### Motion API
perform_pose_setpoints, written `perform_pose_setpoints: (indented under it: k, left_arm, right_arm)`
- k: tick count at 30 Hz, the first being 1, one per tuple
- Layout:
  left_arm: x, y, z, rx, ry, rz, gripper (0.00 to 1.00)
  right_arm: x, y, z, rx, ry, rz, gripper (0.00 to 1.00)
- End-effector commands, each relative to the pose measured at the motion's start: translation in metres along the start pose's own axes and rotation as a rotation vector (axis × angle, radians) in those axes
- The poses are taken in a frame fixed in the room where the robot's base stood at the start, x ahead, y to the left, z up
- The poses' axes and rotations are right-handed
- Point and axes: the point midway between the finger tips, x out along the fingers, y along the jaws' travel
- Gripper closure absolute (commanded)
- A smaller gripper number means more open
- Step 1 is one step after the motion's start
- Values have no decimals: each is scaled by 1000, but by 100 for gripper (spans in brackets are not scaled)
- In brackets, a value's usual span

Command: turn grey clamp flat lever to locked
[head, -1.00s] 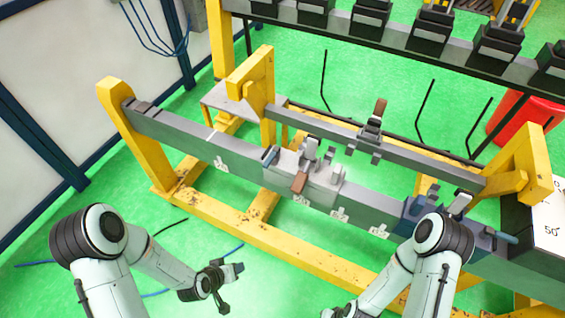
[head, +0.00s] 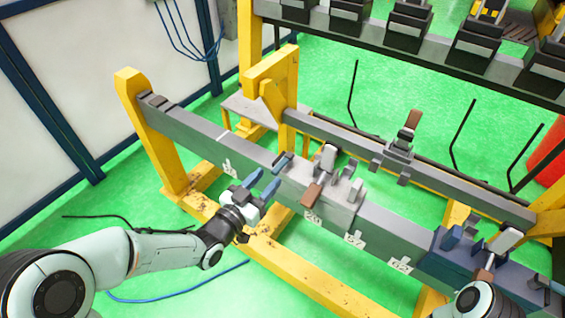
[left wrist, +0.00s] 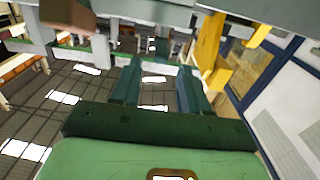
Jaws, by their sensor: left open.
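The grey clamp (head: 338,190) sits on the long grey beam, with a brown-tipped handle (head: 312,194) hanging over its near side and upright grey parts on top. My left gripper (head: 262,181) is open and empty, just left of the clamp, below and in front of that lever, with no clear contact. In the left wrist view its two dark fingers (left wrist: 158,88) stand apart with nothing between them. A brown handle (left wrist: 68,14) shows at the top left there. My right gripper is out of the head view.
The long grey beam (head: 195,135) rests on a yellow frame (head: 150,125). A blue clamp (head: 465,252) stands farther right on it. A thinner rear beam (head: 345,138) carries another clamp (head: 400,145).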

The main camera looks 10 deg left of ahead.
Motion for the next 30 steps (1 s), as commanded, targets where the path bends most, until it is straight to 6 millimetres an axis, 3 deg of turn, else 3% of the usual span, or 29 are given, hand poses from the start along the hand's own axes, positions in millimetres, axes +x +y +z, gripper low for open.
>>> perform_pose_setpoints:
  k: [3,10,15,24,28,30]
  left_arm:
    - [27,1,0,-2,0,2,55]
    - [63,0,0,-1,-1,1,55]
    - [75,0,1,-1,-1,0,55]
    - [76,0,1,0,-2,-1,55]
    - [76,0,1,0,-2,-1,98]
    - [76,0,1,0,-2,-1,100]
  right_arm:
    - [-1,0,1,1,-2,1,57]
    - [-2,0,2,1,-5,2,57]
    - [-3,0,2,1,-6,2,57]
    - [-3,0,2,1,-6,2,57]
    - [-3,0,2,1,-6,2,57]
    - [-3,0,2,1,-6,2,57]
